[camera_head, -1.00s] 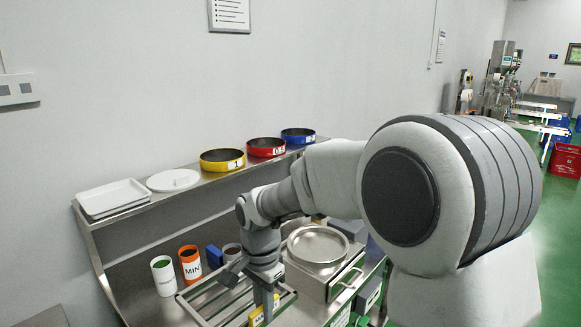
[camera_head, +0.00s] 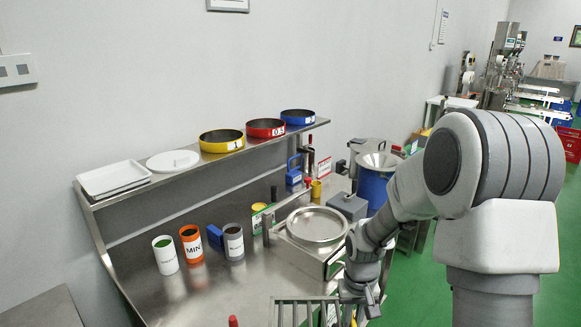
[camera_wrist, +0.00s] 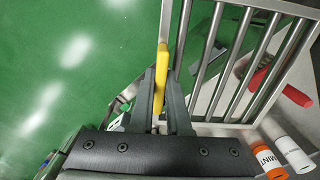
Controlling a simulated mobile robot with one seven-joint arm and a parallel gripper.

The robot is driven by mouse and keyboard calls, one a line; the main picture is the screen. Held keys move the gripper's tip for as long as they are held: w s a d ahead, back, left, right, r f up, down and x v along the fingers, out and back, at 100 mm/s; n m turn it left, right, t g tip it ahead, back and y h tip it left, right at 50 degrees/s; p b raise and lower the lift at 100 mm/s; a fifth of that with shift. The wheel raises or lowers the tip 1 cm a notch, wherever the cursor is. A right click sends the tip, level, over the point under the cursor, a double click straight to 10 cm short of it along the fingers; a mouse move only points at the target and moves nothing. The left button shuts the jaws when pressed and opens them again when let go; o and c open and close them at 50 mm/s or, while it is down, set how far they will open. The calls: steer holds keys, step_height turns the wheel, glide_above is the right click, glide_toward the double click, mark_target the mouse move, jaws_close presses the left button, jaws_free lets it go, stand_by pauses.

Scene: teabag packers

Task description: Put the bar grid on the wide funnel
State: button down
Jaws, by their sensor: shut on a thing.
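My gripper (camera_wrist: 161,80) is shut on the yellow edge grip (camera_wrist: 163,66) of the bar grid in the wrist view. The bar grid (camera_wrist: 217,60) is a steel frame with several parallel bars, held out to the right of the fingers in that view. In the head view the bar grid (camera_head: 306,302) is at the bottom edge, partly cut off, left of my gripper (camera_head: 350,318). What looks like the wide funnel (camera_head: 378,161) is a shallow steel cone on top of a blue drum (camera_head: 374,187), behind my arm. My arm partly hides the drum.
The steel bench (camera_head: 205,285) holds white, orange and grey cups on its left and a round steel pan (camera_head: 317,225) on a box. A shelf (camera_head: 210,165) carries yellow, red and blue sieves. Green floor (camera_wrist: 60,75) is clear beside the bench.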

step_height(320, 180, down, 13)
steer(key=b, duration=1.2)
steer(key=shift+a, duration=0.1)
